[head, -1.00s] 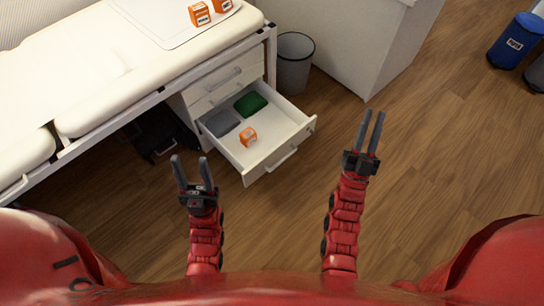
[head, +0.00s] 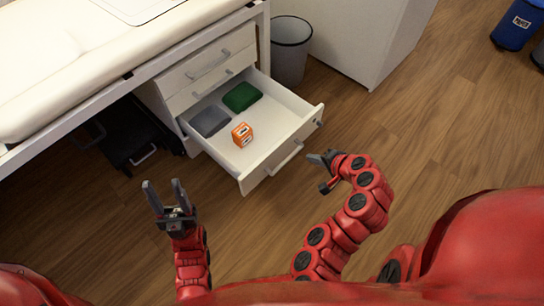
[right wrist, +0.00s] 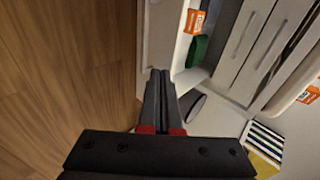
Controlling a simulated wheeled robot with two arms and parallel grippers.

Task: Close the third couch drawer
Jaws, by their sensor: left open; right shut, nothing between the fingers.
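The third couch drawer (head: 268,165) is the lowest of the stack and stands pulled far out in the head view. Its handle (head: 286,158) is on the front panel. Inside lie a grey item (head: 209,121), a green item (head: 242,97) and an orange box (head: 242,134). My right gripper (head: 314,158) is shut and empty, just right of the drawer front; I cannot tell whether it touches. Its closed fingers (right wrist: 158,88) also show in the right wrist view, near the drawer. My left gripper (head: 163,187) is open and empty, in front and to the left of the drawer.
Two closed drawers (head: 208,70) sit above the open one, under the couch (head: 60,60). A grey bin (head: 290,50) stands behind the drawer, beside a white cabinet (head: 350,40). A dark case (head: 135,135) is under the couch. Floor right of the drawer is clear.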

